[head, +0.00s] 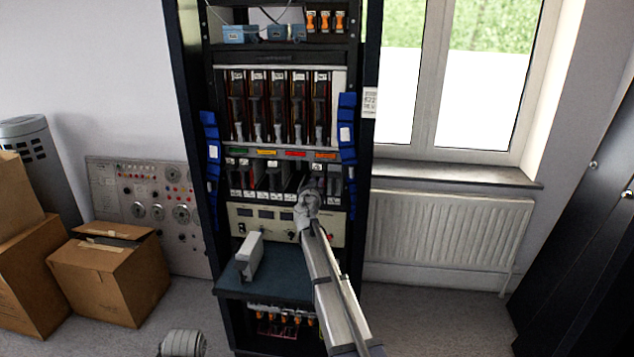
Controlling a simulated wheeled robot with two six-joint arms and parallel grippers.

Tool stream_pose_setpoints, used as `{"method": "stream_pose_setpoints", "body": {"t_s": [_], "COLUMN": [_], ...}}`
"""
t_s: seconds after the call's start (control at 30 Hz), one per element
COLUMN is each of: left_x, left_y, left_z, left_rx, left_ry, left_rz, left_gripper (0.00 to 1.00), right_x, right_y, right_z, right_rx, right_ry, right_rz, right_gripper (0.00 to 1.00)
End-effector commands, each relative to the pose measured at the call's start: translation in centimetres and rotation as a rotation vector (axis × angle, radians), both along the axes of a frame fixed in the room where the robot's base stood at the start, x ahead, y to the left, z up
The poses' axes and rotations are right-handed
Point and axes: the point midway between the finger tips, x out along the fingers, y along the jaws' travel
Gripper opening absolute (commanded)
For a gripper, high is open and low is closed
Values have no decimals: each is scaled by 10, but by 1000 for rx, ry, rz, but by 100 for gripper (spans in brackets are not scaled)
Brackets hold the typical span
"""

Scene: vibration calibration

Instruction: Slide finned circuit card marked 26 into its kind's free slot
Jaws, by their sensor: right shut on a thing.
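My right gripper (312,184) reaches up from the bottom right to the lower card row of the rack. It is shut on a circuit card at the right part of that row. The gripper hides most of the card, and I cannot read its number or tell how deep it sits. The lower card row (262,180) holds several cards with small white labels, and a dark gap shows just left of the gripper. Coloured labels (266,152) run above this row. A grey part of my left arm (183,343) shows at the bottom edge; its jaws cannot be made out.
The upper card row (278,105) holds several tall dark cards. Blue strips (347,130) flank the rack. A light grey block (250,256) stands on the blue shelf (285,268) below. Cardboard boxes (112,275) stand left; a radiator (440,232) is right.

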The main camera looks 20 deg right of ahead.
Motion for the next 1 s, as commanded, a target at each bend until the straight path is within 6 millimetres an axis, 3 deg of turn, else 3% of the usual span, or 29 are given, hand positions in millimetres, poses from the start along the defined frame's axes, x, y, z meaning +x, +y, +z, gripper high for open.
{"method": "stream_pose_setpoints", "body": {"t_s": [0.77,0.8,1.0], "left_x": [0,0,0], "left_y": [0,0,0], "left_z": [0,0,0], "left_rx": [0,0,0], "left_ry": [0,0,0], "left_rz": [0,0,0], "left_gripper": [50,50,50], "right_x": [6,6,6], "right_y": [-5,-5,-5], "right_z": [0,0,0], "right_rx": [-1,-2,-1], "right_ry": [0,0,1], "right_rz": [-1,-1,-1], "right_gripper": [0,25,48]}}
